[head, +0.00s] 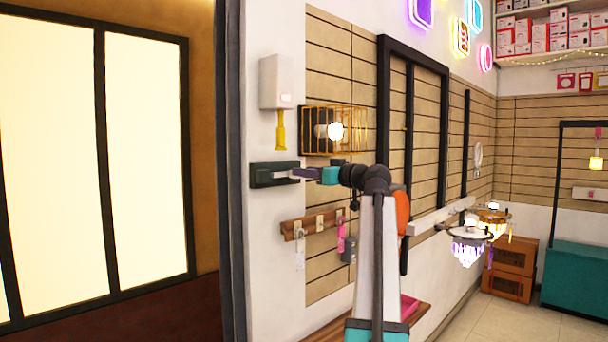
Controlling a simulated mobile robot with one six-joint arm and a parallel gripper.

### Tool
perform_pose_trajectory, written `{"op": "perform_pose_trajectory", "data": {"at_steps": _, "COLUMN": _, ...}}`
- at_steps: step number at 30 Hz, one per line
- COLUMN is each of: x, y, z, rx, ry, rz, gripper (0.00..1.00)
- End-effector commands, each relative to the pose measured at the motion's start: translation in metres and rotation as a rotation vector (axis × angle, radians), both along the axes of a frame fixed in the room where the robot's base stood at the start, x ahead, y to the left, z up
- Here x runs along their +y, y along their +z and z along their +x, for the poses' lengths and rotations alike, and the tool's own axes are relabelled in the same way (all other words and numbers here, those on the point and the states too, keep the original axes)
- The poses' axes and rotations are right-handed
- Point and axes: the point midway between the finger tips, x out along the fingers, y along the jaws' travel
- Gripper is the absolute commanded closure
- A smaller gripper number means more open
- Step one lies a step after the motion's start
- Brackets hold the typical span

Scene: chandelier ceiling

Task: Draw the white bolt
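A dark bolt housing (260,176) is fixed to the white wall post left of my arm. A pale strip, seemingly the white bolt (282,174), shows along its front; it is small and its far end is hard to make out. My gripper (298,173) is at the right end of the housing, its grey fingers pointing left, with the teal wrist behind them. It is at or very near the bolt; I cannot tell whether it touches. The fingers are seen edge-on and partly merge with the housing, so their gap is hidden.
Above the housing is a white box (277,81) with a yellow handle (281,131). A lit bulb in a wire cage (334,130) sits just above my wrist. A wooden key rack (312,224) hangs below. A dark door frame (231,180) stands left.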

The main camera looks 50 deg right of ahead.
Motion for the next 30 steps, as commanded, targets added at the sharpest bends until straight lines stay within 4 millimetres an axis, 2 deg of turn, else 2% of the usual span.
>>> {"op": "perform_pose_trajectory", "data": {"at_steps": 18, "x": 0.007, "y": -0.002, "z": -0.097, "rx": 0.0, "ry": -0.003, "rz": -0.001, "gripper": 0.61}}
{"op": "perform_pose_trajectory", "data": {"at_steps": 24, "x": 0.008, "y": -0.001, "z": -0.113, "rx": 0.001, "ry": -0.002, "rz": -0.001, "gripper": 0.61}}
{"op": "perform_pose_trajectory", "data": {"at_steps": 30, "x": 0.009, "y": 0.0, "z": -0.116, "rx": 0.001, "ry": -0.002, "rz": 0.0, "gripper": 0.61}}
